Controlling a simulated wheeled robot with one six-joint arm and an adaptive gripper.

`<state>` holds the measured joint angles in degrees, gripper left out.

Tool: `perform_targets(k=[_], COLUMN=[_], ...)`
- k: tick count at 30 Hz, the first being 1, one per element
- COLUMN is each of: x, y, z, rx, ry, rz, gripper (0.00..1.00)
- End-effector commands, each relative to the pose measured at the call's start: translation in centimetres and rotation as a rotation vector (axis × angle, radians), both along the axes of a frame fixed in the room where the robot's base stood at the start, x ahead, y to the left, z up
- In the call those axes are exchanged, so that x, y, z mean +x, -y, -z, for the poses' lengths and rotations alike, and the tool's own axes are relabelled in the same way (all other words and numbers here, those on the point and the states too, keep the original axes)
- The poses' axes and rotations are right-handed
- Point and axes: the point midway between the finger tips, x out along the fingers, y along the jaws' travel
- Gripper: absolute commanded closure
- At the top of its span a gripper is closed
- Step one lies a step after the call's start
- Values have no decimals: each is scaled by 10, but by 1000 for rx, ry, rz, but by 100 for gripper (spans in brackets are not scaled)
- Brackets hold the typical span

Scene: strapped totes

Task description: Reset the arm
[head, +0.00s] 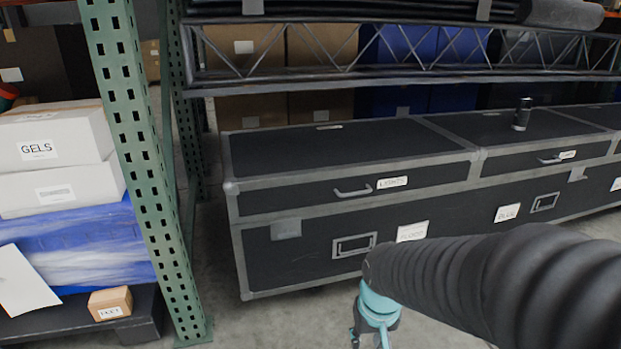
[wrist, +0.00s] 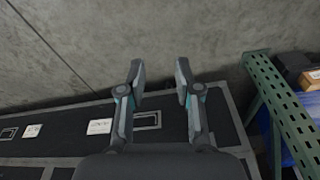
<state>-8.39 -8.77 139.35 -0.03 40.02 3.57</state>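My gripper (wrist: 158,85) is open in the wrist view, its two fingers apart with nothing between them and bare concrete floor beyond. In the head view my gripper (head: 369,338) shows only in part at the bottom edge, below my dark sleeved arm, and its fingertips are cut off. It is in front of the long black case (head: 300,262). The case also shows in the wrist view (wrist: 70,148), under and behind the fingers. I cannot tell if the gripper touches it.
A green rack post (head: 140,150) stands left of the case. Left of it are white GELS boxes (head: 52,140), blue wrapped goods (head: 85,240) and a small cardboard box (head: 110,302). A black cylinder (head: 522,114) stands on the case lid. Concrete floor is clear in front.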

Motion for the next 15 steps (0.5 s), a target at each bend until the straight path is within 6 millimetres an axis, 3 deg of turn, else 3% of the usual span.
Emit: perform_targets(k=[1,6,15], x=[-13,-49,-82], y=[5,20,38], z=[-21,-69,-148], rx=[-3,-8,4], ry=[3,23,221], rz=[-10,-17,46], gripper=[67,67,67])
